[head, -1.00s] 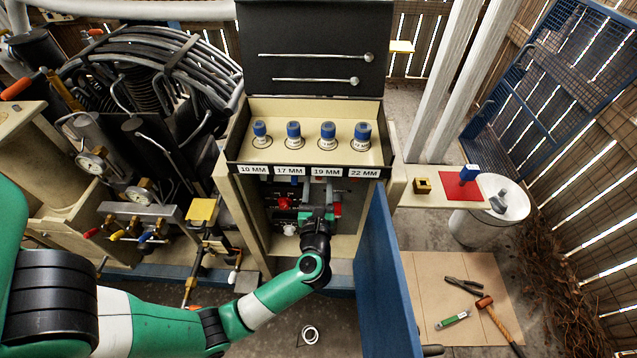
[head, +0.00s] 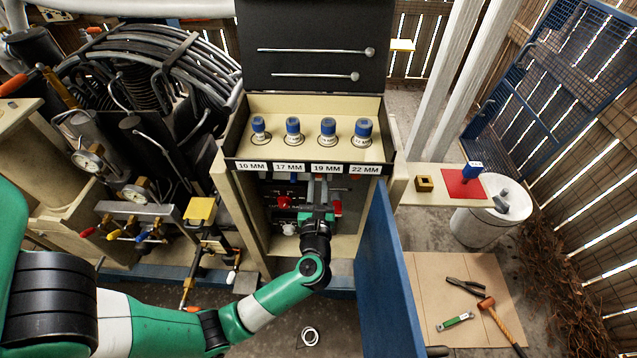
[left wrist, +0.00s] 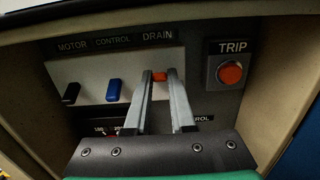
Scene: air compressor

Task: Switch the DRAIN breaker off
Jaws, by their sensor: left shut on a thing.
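The DRAIN breaker shows in the left wrist view as a small red toggle (left wrist: 159,76) under the DRAIN label (left wrist: 157,35), at the right end of the white breaker panel. The fingers of my left gripper (left wrist: 162,85) reach up to it, one on each side, shut on it. Its exact tilt is hard to tell behind the fingers. Beside it are the blue CONTROL toggle (left wrist: 114,90) and the black MOTOR toggle (left wrist: 71,93). In the head view my left gripper (head: 318,192) is inside the cabinet, below the socket shelf. My right gripper is not in view.
A red TRIP button (left wrist: 230,73) sits just right of the breaker panel. The socket shelf (head: 310,152) overhangs the gripper. The cabinet's side walls (left wrist: 283,75) are close, and the blue door (head: 385,270) stands open on the right.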

